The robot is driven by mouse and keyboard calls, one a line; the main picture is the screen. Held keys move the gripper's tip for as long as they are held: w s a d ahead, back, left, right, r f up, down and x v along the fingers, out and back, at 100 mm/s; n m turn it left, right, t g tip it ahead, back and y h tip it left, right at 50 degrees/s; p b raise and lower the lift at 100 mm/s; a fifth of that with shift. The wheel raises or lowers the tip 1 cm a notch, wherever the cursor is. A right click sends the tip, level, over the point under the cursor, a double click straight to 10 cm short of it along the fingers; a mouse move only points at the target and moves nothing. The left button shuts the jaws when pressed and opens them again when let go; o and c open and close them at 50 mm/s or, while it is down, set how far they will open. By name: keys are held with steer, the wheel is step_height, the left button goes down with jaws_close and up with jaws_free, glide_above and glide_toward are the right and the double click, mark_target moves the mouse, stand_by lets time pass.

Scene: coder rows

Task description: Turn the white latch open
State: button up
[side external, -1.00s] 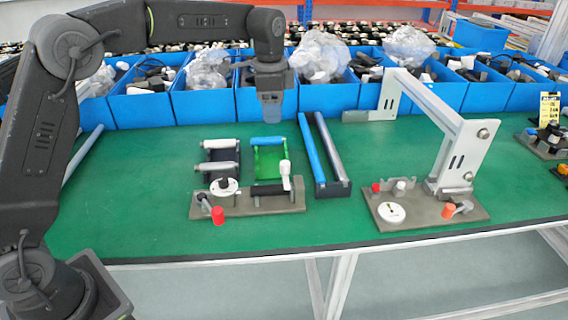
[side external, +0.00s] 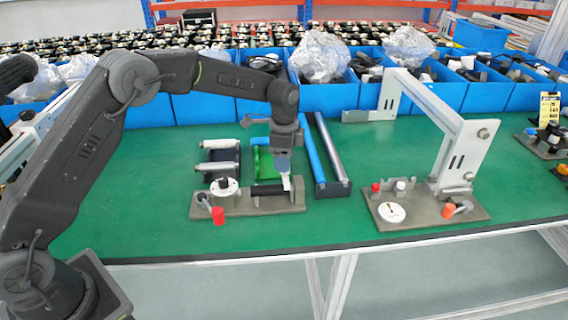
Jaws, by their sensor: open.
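The white latch (side external: 287,184) stands upright at the right part of a grey-brown fixture plate (side external: 240,206), beside a black roller. My gripper (side external: 284,169) points down directly above the latch and hides its upper part. It is open, with its fingertips at or just above the latch's top; I cannot tell whether they touch it. Behind my gripper, a green part (side external: 263,163) is partly hidden.
A white dial (side external: 225,187) and a red knob (side external: 218,215) sit on the same plate. Blue and grey tubes (side external: 326,150) lie just right of my gripper. A second fixture (side external: 425,212) with a tall white bracket (side external: 445,130) stands further right. Blue bins (side external: 330,97) line the back.

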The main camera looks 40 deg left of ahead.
steer(key=shift+f, duration=1.1)
steer(key=c, duration=0.9)
